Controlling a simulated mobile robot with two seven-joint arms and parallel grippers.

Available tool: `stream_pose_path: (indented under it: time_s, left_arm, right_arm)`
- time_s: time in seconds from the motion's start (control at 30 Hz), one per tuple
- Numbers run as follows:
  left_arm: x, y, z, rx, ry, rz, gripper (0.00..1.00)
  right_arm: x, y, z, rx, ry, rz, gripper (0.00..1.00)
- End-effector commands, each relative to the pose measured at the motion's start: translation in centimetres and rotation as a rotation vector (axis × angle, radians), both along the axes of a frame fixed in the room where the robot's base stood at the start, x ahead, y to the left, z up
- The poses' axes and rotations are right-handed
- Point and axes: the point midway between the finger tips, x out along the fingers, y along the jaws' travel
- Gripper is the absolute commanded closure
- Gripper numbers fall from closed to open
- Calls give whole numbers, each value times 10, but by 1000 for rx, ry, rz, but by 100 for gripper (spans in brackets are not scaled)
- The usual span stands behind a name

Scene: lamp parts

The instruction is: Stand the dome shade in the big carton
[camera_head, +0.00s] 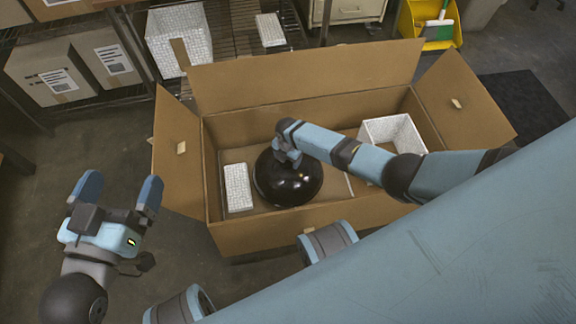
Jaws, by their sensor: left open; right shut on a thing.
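The big carton (262,238) stands open in the middle of the head view with its flaps spread. The dome shade (290,188) is black and glossy and sits inside the carton, left of the middle, round side up. My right gripper (287,160) reaches in from the right and is shut on the dome shade near its top; the wrist hides the exact grip. I cannot tell if the shade touches the carton floor. My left gripper (118,192) is open and empty, outside the carton to the left.
A white textured block (238,187) lies in the carton left of the shade. A white open box (397,132) stands in its right part. Shelves behind hold closed cartons (50,72) and a white bin (180,38). A yellow bin (428,22) stands at the back right.

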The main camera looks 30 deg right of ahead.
Motion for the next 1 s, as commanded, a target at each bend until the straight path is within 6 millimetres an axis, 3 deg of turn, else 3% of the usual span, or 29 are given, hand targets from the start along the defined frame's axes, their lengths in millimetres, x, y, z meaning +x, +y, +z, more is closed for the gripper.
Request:
stream_pose_path:
  time_s: [0.3,0.5,0.7,0.73,0.83,1.0]
  left_arm:
    - [11,7,-3,78,-138,8,1]
    - [14,8,5,100,-169,6,1]
    - [12,8,0,97,-163,8,1]
    - [12,8,0,100,-167,9,1]
    - [12,8,2,100,-170,9,1]
    - [12,8,3,98,-171,8,1]
  right_arm:
    - [1,1,-41,1,-2,0,95]
    - [1,0,-41,1,-2,0,95]
    - [1,0,-45,1,-1,0,95]
    - [0,0,-45,0,0,0,29]
    - [0,0,-44,0,0,0,6]
    - [0,0,-44,0,0,0,6]
